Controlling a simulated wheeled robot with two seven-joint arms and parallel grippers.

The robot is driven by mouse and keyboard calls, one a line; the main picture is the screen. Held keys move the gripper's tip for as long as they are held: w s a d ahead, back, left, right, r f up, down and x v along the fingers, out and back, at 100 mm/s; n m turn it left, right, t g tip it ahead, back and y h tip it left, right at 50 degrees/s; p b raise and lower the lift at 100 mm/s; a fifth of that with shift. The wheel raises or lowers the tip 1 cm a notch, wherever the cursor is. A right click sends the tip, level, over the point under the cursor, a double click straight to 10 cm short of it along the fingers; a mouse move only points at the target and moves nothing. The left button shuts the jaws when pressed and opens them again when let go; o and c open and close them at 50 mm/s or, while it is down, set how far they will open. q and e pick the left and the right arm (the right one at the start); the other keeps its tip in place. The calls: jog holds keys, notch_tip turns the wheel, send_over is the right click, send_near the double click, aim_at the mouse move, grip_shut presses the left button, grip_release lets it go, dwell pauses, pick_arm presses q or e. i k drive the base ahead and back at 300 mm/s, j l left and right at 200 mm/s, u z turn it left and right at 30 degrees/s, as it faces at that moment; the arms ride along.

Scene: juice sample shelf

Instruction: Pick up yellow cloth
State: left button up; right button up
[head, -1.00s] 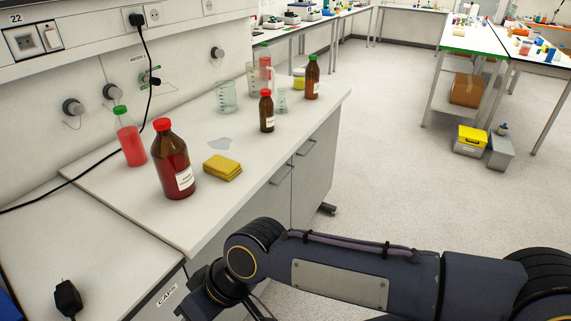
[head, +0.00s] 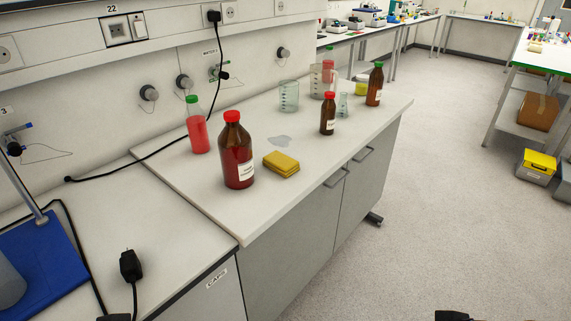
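The yellow cloth (head: 281,163) lies folded in a small flat stack on the white bench top (head: 250,213). It is just right of a large brown bottle with a red cap (head: 237,152) and apart from it. A pale spill or puddle (head: 281,141) lies behind the cloth.
A green-capped bottle of red liquid (head: 197,128) stands behind the brown bottle. A smaller brown bottle (head: 328,115), a beaker (head: 289,96) and several other vessels stand farther right. A black cable (head: 150,155) crosses the bench. The bench front near the cloth is clear.

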aim_at(284, 165)
jog(key=i+l, duration=1.2)
jog(key=i, duration=0.15)
